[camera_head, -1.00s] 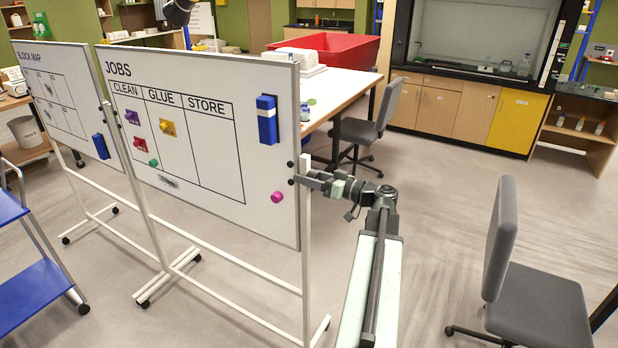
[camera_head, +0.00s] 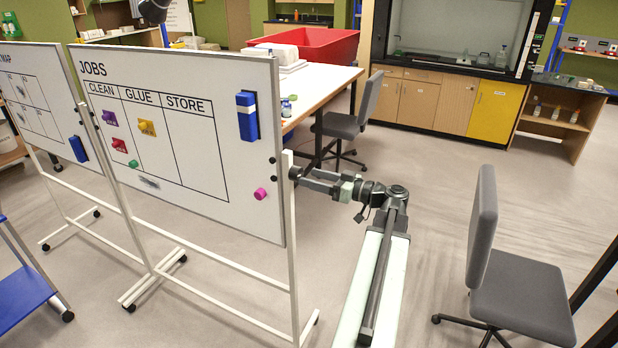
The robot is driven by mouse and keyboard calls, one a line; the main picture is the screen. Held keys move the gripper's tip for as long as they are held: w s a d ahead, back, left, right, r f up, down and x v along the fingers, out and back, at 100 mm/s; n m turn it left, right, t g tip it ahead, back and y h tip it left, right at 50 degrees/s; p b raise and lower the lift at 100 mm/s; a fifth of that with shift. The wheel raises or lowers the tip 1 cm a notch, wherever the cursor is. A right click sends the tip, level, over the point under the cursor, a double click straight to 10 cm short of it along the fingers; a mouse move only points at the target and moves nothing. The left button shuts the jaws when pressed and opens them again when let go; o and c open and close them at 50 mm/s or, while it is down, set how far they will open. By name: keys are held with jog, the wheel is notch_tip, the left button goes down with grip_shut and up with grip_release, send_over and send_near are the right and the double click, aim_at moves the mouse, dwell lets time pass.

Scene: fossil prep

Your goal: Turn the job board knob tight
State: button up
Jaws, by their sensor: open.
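The JOBS board (camera_head: 205,190) is a white panel with CLEAN, GLUE and STORE columns on a white wheeled frame. Small dark knobs (camera_head: 273,178) show at its right edge, beside the frame's right post (camera_head: 291,230). A dark round part (camera_head: 295,173) shows at the post, close to my gripper's tips; I cannot tell whether it is a knob. My gripper (camera_head: 308,180) is open and points left at the post from its right side. The tips are small and partly merge with the dark part, so contact is unclear.
A blue and white eraser (camera_head: 247,116) and a magenta magnet (camera_head: 260,194) are on the board's right side. A second board (camera_head: 35,100) stands left. Grey chairs are behind (camera_head: 350,120) and right (camera_head: 515,290). Open floor (camera_head: 430,190) lies between them.

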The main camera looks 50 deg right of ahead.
aim_at(290, 172)
jog(key=shift+w+f+n, duration=0.1)
jog(key=shift+w+n, duration=0.15)
jog(key=shift+n, duration=0.35)
jog(key=x, duration=0.7)
jog(key=shift+w+a, duration=0.15)
jog(key=shift+w, duration=0.2)
jog(key=c, duration=1.4)
jog(key=shift+o, duration=0.2)
jog(key=shift+m, duration=1.6)
jog(key=o, duration=1.4)
jog(key=shift+c, duration=0.2)
